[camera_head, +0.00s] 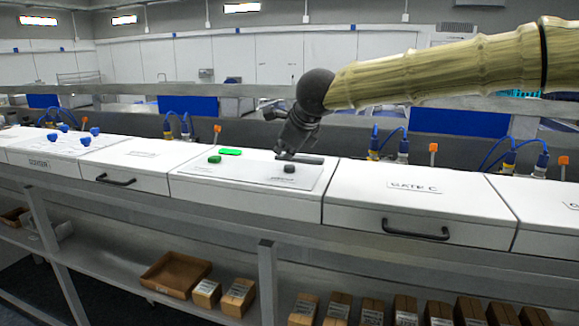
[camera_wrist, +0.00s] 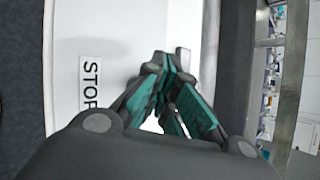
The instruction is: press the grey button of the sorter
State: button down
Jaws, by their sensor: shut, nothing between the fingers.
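The grey button (camera_head: 289,168) is a small dark knob on the right part of a pale panel (camera_head: 240,174) on the white sorter housing. A dark flat bar (camera_head: 310,160) lies just behind it. My gripper (camera_head: 281,155) is shut and empty, pointing down close to the panel, behind and slightly left of the button in the head view. I cannot tell whether it touches the panel. In the wrist view, my gripper's fingers (camera_wrist: 165,68) are together over the white surface beside a partly covered label (camera_wrist: 90,84) starting "STO". The button cannot be made out there.
A green button (camera_head: 214,159) and a green flat bar (camera_head: 230,151) are on the panel's left part. Blue knobs (camera_head: 86,140) stand on the unit at far left. A box with a black handle (camera_head: 415,232) adjoins on the right. Cartons (camera_head: 240,294) stand on the shelf below.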

aim_at(285, 166)
jog(key=shift+f, duration=0.85)
dwell(0.8)
jog(key=shift+r, duration=0.2)
jog(key=shift+r+p, duration=0.75)
jog(key=shift+p, duration=0.35)
jog(key=shift+r, duration=0.1)
notch_tip(285, 166, up, 5)
jog(key=p, duration=0.5)
dwell(0.5)
